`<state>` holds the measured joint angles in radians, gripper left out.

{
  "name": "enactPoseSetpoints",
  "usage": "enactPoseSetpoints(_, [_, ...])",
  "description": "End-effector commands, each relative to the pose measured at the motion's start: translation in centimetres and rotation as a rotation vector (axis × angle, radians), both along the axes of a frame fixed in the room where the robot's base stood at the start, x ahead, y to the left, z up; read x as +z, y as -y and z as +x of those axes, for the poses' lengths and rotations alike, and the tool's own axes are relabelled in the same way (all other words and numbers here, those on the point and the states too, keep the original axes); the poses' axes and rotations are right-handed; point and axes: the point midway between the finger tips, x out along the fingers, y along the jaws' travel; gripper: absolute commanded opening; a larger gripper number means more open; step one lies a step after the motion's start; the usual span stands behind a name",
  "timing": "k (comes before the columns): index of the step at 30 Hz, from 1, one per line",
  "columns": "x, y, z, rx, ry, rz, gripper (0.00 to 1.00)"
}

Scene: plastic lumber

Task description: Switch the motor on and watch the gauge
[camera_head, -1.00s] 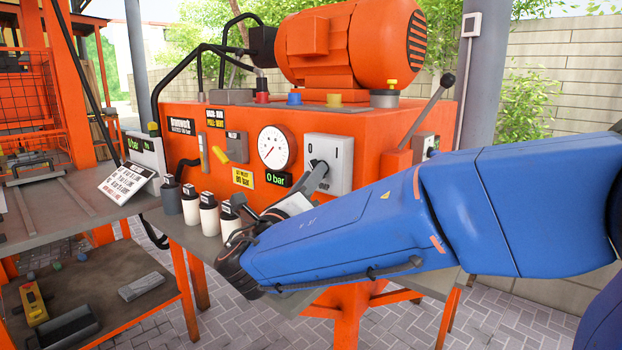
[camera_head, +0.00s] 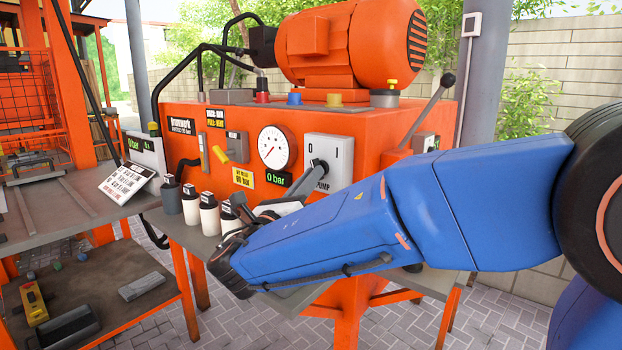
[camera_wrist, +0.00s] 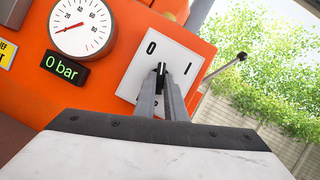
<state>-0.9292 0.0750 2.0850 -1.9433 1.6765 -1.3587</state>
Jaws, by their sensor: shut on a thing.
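The pump switch plate (camera_head: 341,150) is pale grey, marked 0 and I, on the front of the orange power unit; it also shows in the wrist view (camera_wrist: 143,62). Its black switch handle (camera_wrist: 161,70) stands between the two marks. My gripper (camera_wrist: 163,78) is shut on this handle, with a finger on each side. The white round gauge (camera_head: 276,147) is left of the plate, its red needle at the low end; in the wrist view the gauge (camera_wrist: 83,27) is at upper left. A green display (camera_head: 278,180) reads 0 bar. The orange motor (camera_head: 345,45) sits on top.
Several small bottles (camera_head: 208,213) stand on the ledge below the panel, close to my wrist. A lever with a black knob (camera_head: 447,80) rises at the right. A workbench (camera_head: 60,215) stands at the left.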

Motion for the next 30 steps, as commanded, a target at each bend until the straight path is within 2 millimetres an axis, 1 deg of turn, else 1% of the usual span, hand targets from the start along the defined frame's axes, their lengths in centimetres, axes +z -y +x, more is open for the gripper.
enactPoseSetpoints(18, [-0.15,-0.61,0.46,-0.001,0.355,0.456,0.0])
enactPoseSetpoints(30, [-0.03,-0.84,0.63,-0.001,0.532,0.684,0.0])
